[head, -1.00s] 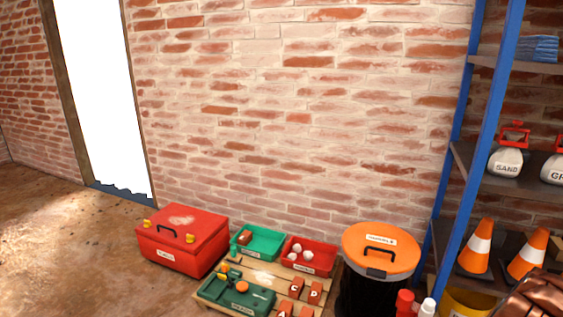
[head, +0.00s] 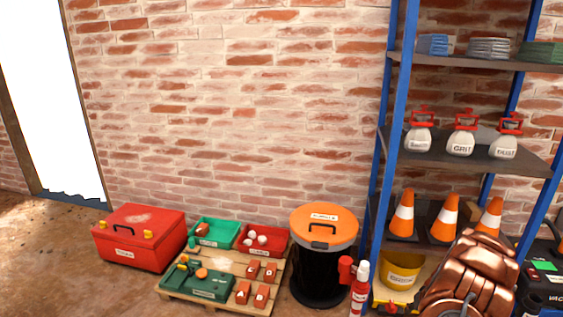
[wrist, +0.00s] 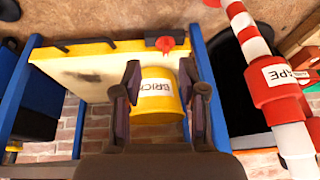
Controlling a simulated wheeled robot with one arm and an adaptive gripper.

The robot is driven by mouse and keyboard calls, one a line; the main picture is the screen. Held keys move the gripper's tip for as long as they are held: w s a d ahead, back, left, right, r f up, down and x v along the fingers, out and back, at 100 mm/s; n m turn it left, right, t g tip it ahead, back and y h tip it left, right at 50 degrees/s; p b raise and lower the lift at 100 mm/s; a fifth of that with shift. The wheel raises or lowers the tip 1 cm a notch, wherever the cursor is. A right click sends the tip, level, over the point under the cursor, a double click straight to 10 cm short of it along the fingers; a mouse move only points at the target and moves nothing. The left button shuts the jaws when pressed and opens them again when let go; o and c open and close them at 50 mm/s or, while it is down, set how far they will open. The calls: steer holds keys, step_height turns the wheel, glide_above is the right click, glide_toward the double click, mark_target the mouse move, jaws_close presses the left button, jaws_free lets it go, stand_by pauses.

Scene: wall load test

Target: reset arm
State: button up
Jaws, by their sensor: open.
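My gripper (wrist: 160,95) is open in the wrist view, its two dark fingers spread apart with nothing held between them. A yellow bucket with a white label (wrist: 154,98) shows between and beyond the fingers, on a pale shelf board (wrist: 95,75). In the head view, part of my copper-coloured arm (head: 470,275) shows at the lower right, in front of the shelf. The gripper itself is not clearly visible there. The yellow bucket (head: 400,272) stands on the lowest shelf, left of my arm.
The blue-framed shelf (head: 395,130) holds orange cones (head: 403,215), labelled weights (head: 461,140) and stacked plates. A red and white cylinder (head: 359,290) stands at its left foot. A black bin with an orange lid (head: 323,225), a pallet of trays (head: 225,275) and a red chest (head: 140,237) line the wall.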

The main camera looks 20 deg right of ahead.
steer(key=w+a+r+n+y+p, duration=0.1)
steer(key=w+a+r+p, duration=0.25)
steer(key=a+r, duration=0.6)
steer(key=w+a+r+n+y+p, duration=0.15)
steer(key=a+r+p, duration=0.25)
steer(key=a+r, duration=0.6)
steer(key=w+a+r+n+y+p, duration=0.15)
steer(key=w+a+r+p, duration=0.25)
steer(key=a+r, duration=0.6)
steer(key=s+a+r+n+g+p, duration=0.1)
steer(key=s+a+r+p, duration=0.3)
steer(key=a+r, duration=0.4)
steer(key=s+a+r+n+g+p, duration=0.1)
steer(key=s+a+r+p, duration=0.35)
steer(key=r, duration=0.55)
steer(key=s+a+r+g+p, duration=0.1)
steer(key=s+a+r+p, duration=0.1)
steer(key=s+r+p, duration=0.2)
steer(key=s+a+r+g+h+p, duration=0.1)
steer(key=s+a+r+p, duration=0.2)
steer(key=s+r, duration=0.6)
steer(key=s+a+r+g+h+p, duration=0.1)
steer(key=s+r+p, duration=0.4)
steer(key=s, duration=0.8)
steer(key=shift+a+r+g, duration=0.5)
steer(key=shift+a+r, duration=0.25)
steer(key=shift+a, duration=0.45)
steer(key=shift+s+d, duration=0.1)
steer(key=shift+d, duration=0.05)
